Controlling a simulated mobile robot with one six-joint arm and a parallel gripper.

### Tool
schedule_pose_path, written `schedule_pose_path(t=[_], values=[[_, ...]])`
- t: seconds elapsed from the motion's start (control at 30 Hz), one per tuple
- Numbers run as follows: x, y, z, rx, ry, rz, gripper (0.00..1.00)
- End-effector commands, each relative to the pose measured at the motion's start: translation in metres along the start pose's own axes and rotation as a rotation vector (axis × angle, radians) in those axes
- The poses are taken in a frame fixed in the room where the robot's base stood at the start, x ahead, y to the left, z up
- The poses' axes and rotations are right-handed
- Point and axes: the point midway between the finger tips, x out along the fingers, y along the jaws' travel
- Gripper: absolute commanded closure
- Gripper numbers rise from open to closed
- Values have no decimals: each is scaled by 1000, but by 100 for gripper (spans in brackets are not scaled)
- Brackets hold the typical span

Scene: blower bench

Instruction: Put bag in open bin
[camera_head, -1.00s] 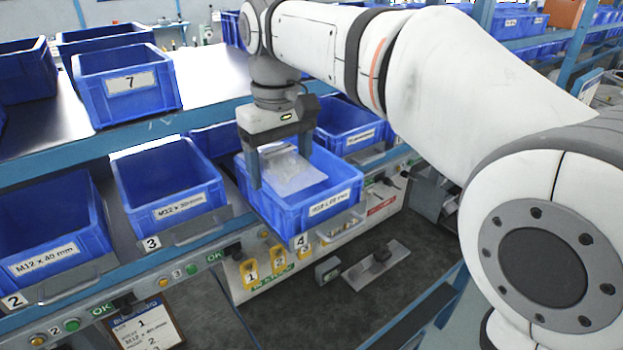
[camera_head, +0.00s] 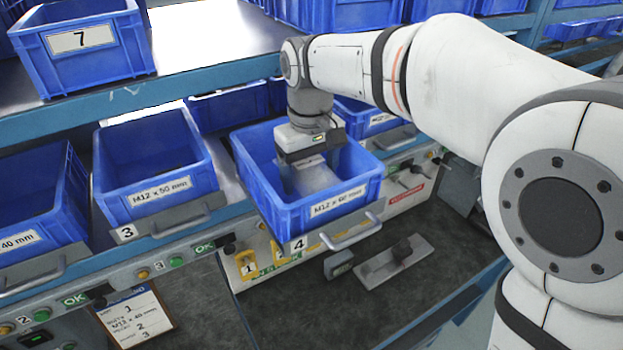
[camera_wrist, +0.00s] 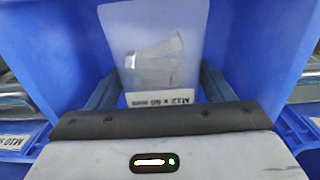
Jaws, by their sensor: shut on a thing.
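The clear bag (camera_head: 312,178) is inside the blue bin marked 4, labelled M12 x 60 mm (camera_head: 338,218), which is pulled forward of its neighbours. My gripper (camera_head: 310,185) reaches down into this bin and is shut on the bag. In the wrist view the bag (camera_wrist: 155,55) is translucent, with bolts printed on it and a label strip at its lower edge. Blue bin walls show around it, and my gripper (camera_wrist: 157,92) has one finger at each side of the bag. Whether the bag touches the bin floor I cannot tell.
Bin 3, labelled M12 x 50 mm (camera_head: 150,170), stands left of bin 4, and the M12 x 40 mm bin (camera_head: 40,205) is further left. Bin 7 (camera_head: 80,50) sits on the upper shelf. A metal handle (camera_head: 352,232) sticks out below bin 4's front.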

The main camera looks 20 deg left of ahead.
Motion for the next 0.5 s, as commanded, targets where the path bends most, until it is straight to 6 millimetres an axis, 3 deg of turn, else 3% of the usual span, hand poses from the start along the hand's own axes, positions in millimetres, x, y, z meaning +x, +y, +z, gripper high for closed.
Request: schedule_pose_path(t=[0.2, 0.5], values=[[24, 2, 0, 4, 0, 0, 62], [26, 2, 0, 5, 0, 0, 62]])
